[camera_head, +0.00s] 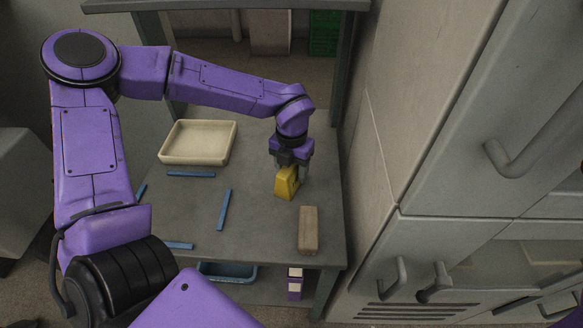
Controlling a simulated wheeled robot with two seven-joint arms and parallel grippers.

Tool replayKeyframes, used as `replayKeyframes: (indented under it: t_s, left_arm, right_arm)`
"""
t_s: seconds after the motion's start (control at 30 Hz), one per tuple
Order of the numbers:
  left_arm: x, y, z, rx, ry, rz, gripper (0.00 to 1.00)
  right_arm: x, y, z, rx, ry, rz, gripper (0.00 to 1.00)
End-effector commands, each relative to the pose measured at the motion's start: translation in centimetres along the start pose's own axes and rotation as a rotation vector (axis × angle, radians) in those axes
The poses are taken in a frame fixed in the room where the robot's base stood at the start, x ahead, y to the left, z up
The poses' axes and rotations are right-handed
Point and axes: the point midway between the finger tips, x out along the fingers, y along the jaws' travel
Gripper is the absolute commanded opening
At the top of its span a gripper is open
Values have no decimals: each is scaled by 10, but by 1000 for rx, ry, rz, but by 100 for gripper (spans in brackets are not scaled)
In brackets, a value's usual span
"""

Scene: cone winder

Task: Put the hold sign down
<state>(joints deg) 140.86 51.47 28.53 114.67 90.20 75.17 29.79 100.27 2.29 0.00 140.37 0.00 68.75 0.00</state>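The hold sign (285,185) is a small yellow wedge-shaped piece with a dark mark on its right side. It is upright at the right part of the grey table (262,230). My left gripper (291,168) points down from above with its fingers at the sign's top, one on each side. The fingers look closed around it, though the contact is partly hidden. I cannot tell whether the sign's base touches the table. My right gripper is out of view.
A cream tray (198,161) is at the table's back left. Blue strips (224,209) lie on the left half. A brown block (308,230) lies in front of the sign. A blue bin (228,272) is below. Grey cabinets with handles (540,140) stand close on the right.

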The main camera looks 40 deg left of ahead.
Motion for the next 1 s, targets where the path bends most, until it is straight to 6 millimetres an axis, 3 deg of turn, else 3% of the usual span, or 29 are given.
replayKeyframes:
  t_s: [0.4, 0.8, 1.0]
  left_arm:
    - [-10, 0, 1, -1, -2, -1, 71]
    - [-103, 0, 1, -2, -4, 0, 71]
    - [-122, 0, 0, 0, 0, -1, 71]
  right_arm:
    - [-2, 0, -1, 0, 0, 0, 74]
    - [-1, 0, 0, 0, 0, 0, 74]
    - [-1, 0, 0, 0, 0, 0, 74]
